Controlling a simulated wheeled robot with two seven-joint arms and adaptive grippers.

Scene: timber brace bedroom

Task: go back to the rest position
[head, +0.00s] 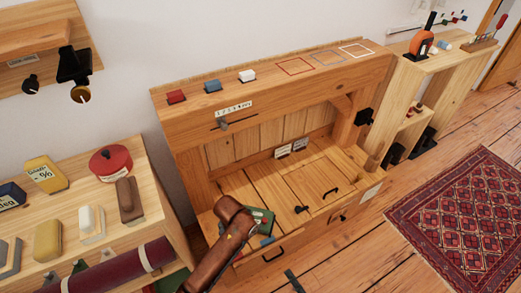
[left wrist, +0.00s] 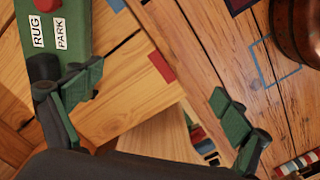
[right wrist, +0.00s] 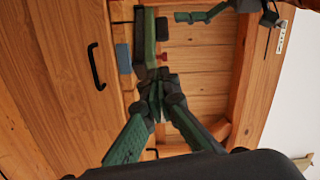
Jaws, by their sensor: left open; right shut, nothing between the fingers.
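My right gripper (right wrist: 158,88) is shut and empty in the right wrist view, its fingertips together. In the head view, a green piece that seems part of it shows at the bottom edge (head: 293,281). My left gripper (left wrist: 155,95) is open in the left wrist view, its fingers wide apart with nothing between them. It is over the front edge of the wooden desk (head: 240,185); in the head view my brown arm mostly hides it. A green box (left wrist: 62,30) with RUG and PARK labels and a red button is beside the left finger.
The desk has black drawer handles (head: 273,255) and a slider (head: 223,125). Coloured blocks (head: 212,86) stand on its upper ledge. A patterned rug (head: 465,210) lies on the floor at right.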

